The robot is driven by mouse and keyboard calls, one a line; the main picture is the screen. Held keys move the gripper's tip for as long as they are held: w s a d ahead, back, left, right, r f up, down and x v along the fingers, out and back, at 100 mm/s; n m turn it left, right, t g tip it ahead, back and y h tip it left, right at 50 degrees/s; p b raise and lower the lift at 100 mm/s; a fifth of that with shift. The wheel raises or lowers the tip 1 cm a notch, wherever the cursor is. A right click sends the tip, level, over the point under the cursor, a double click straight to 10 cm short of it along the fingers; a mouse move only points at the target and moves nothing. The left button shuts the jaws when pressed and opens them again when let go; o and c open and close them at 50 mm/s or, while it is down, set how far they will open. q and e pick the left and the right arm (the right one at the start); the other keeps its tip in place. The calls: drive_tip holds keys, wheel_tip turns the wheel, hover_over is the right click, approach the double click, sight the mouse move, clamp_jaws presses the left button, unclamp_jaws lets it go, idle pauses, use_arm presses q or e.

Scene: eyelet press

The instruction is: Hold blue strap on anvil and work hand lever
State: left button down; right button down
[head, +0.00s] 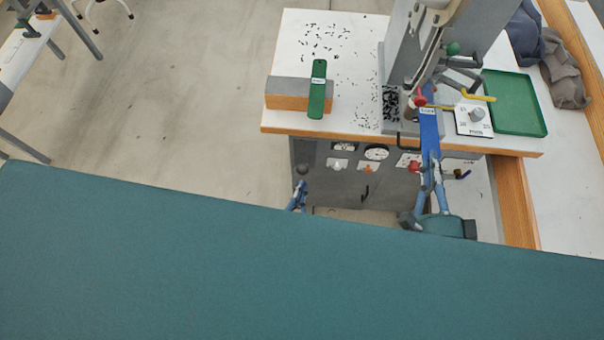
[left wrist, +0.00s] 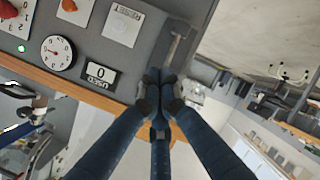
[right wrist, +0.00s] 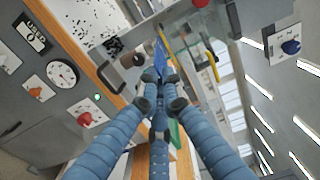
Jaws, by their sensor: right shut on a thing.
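The blue strap (head: 429,135) runs from my right gripper up to the press (head: 403,60), with a white label near its far end. The strap also shows past the fingers in the right wrist view (right wrist: 161,55). My right gripper (head: 432,178) is shut on its near end, in front of the bench edge. How the far end sits on the anvil is hard to tell. My left gripper (head: 300,184) is at the left of the front panel, its fingertips (left wrist: 159,92) drawn together with nothing visible between them. I cannot single out the hand lever with certainty.
A green strap (head: 317,90) lies across a grey and wooden block (head: 288,93) on the left of the bench. A green tray (head: 515,103) and a white card with a grey knob (head: 474,120) are at right. The front panel (head: 335,178) carries dials and knobs. Small black bits are scattered on the benchtop.

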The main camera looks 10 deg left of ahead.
idle(0.8)
use_arm(q)
drive_tip(key=shift+w+r, duration=0.2)
drive_tip(key=shift+w, duration=0.2)
drive_tip(key=shift+w+a+r, duration=0.1)
drive_tip(key=shift+w+r, duration=0.35)
drive_tip(key=shift+w, duration=0.35)
drive_tip(key=shift+w+a+r, duration=0.1)
drive_tip(key=shift+w+r, duration=0.3)
drive_tip(key=shift+w, duration=0.4)
idle(1.7)
drive_tip(key=shift+s, duration=0.1)
idle(0.3)
drive_tip(key=shift+s+d+f, duration=0.1)
drive_tip(key=shift+s+f, duration=0.25)
drive_tip(key=shift+s, duration=0.3)
drive_tip(key=shift+s+d+f, duration=0.1)
drive_tip(key=shift+s+f, duration=0.2)
drive_tip(key=shift+s, duration=0.35)
drive_tip(key=shift+s+f, duration=0.35)
drive_tip(key=shift+s, duration=0.3)
drive_tip(key=shift+s+d+f, duration=0.1)
drive_tip(key=shift+s+f, duration=0.25)
drive_tip(key=shift+s, duration=0.4)
drive_tip(key=shift+s+d+f, duration=0.1)
drive_tip(key=shift+s+f, duration=0.3)
drive_tip(key=shift+s, duration=0.3)
drive_tip(key=shift+s+f, duration=0.35)
drive_tip(key=shift+s, duration=0.4)
